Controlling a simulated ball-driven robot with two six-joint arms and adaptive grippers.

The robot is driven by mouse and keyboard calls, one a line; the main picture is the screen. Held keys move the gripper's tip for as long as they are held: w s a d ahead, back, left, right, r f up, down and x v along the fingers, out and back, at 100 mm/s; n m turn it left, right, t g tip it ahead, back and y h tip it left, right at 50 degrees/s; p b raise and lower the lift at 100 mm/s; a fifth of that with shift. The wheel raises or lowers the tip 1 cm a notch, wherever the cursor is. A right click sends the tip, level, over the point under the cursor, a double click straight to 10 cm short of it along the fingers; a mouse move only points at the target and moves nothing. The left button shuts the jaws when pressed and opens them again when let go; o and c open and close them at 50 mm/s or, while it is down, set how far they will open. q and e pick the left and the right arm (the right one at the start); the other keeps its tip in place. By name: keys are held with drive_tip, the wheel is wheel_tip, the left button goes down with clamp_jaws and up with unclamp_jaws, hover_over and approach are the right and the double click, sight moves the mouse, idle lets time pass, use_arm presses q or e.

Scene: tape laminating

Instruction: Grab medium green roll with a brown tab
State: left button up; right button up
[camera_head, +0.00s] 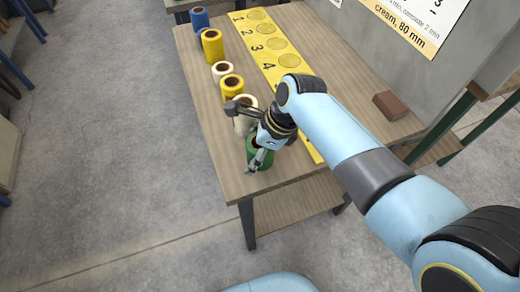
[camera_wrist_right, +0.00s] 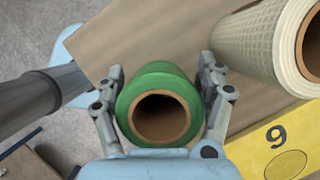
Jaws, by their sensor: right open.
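The green roll (camera_head: 266,160) with a brown core stands on the wooden table near its front corner, at the near end of a row of rolls. In the right wrist view the green roll (camera_wrist_right: 160,80) sits between the two fingers of my right gripper (camera_wrist_right: 161,85). The fingers are spread, one on each side of it, with a small gap visible at least on the right. In the head view my right gripper (camera_head: 257,160) is over the roll and hides part of it. No brown tab can be made out apart from the brown core. My left gripper is not in view.
A cream roll (camera_head: 244,123) stands just behind the green one; it also shows close by in the right wrist view (camera_wrist_right: 262,45). Yellow, white and blue rolls (camera_head: 200,20) continue the row. A yellow numbered strip (camera_head: 270,48) lies alongside. A brown block (camera_head: 390,105) lies at right.

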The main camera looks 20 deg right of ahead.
drive_tip(key=shift+c, duration=0.3)
drive_tip(key=c, duration=0.9)
drive_tip(key=shift+r, duration=0.1)
